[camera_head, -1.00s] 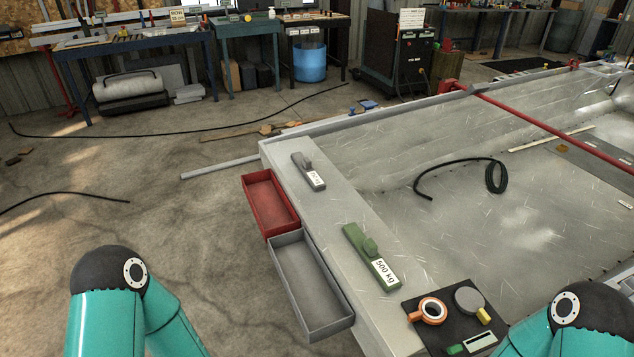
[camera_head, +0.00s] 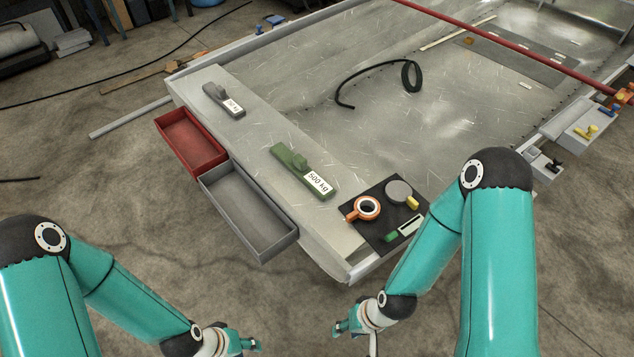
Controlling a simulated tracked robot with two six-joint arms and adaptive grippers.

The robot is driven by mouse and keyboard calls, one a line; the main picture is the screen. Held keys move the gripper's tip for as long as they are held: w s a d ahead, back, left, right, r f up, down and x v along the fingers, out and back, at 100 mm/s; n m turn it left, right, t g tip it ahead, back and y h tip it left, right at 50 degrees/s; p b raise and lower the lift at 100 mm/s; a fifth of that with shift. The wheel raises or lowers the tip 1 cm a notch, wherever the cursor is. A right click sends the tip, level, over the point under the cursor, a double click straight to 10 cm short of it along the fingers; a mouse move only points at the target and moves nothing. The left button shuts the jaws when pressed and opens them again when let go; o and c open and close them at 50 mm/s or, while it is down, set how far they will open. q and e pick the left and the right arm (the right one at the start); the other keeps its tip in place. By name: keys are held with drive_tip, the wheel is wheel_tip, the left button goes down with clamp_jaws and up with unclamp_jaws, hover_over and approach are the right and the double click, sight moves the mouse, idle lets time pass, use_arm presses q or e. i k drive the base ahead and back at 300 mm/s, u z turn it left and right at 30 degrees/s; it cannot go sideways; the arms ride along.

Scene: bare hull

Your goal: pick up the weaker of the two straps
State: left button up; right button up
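A green strap (camera_head: 297,171) lies on the hull's flat side rail; its white label reads "500 kg". A grey strap (camera_head: 221,99) lies farther back on the same rail; its white label ends in "kg", but the number is too small to read surely. My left gripper (camera_head: 250,344) is at the bottom edge, left of centre, partly cut off. My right gripper (camera_head: 340,328) is at the bottom, right of centre, below the rail's near end. Both are apart from the straps, and I cannot make out their finger openings.
A red tray (camera_head: 190,163) and a grey tray (camera_head: 262,250) hang along the rail's left side, both empty. A black mat (camera_head: 373,236) on the rail's near end carries an orange ring tool and other small items. A black cable (camera_head: 342,90) lies on the hull floor.

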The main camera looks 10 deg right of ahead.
sight(299, 165)
drive_tip(key=k, duration=0.6)
drive_tip(key=u, duration=0.25)
drive_tip(key=i, duration=0.85)
drive_tip(key=u, duration=0.45)
drive_tip(key=i, duration=1.05)
drive_tip(key=z, duration=0.25)
